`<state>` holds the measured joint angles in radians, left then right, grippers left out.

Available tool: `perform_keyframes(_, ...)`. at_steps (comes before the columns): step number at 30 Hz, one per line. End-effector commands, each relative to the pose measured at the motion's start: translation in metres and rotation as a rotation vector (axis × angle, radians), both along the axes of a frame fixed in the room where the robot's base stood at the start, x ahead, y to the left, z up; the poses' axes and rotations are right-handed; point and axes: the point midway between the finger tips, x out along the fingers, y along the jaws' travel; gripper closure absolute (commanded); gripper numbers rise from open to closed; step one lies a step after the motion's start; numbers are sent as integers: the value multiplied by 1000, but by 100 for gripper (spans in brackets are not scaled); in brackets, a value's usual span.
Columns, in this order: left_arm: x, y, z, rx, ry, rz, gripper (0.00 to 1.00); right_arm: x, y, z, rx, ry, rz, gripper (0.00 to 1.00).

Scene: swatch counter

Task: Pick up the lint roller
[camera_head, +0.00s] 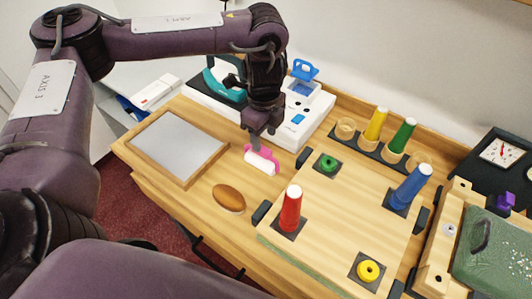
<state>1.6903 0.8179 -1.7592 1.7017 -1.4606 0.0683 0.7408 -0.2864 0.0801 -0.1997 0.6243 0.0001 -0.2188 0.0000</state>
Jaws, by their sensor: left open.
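The lint roller (262,162) lies on the wooden counter, with a white roll and a pink frame and handle. My left gripper (257,140) comes down from above and is right over the pink part. Its fingers hide part of the pink handle. The jaws are open, and I cannot tell whether the fingers touch the roller. My right gripper is not in view.
A framed grey panel (178,146) and a brown oval object (228,198) lie nearby. A white device (296,116) stands behind. A wooden board (330,217) with red (290,210) and blue (410,188) pegs is on the right. Yellow and green cones stand behind it.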

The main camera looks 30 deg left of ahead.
Motion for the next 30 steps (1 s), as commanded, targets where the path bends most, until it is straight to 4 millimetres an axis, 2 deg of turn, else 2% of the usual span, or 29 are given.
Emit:
perform_keyframes(3,-1,0,-14,-1,3,2,51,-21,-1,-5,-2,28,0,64)
perform_keyframes(7,-3,2,-29,-1,4,1,51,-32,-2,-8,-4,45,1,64)
perform_keyframes(11,-5,5,-46,0,3,2,51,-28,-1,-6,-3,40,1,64)
perform_keyframes(15,-4,5,-59,0,1,0,51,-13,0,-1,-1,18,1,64)
perform_keyframes(18,-4,5,-63,1,0,0,51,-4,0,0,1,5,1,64)
perform_keyframes(23,-4,4,-63,0,-1,-1,51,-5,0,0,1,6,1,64)
perform_keyframes(30,-4,4,-63,0,-1,0,81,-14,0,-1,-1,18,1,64)
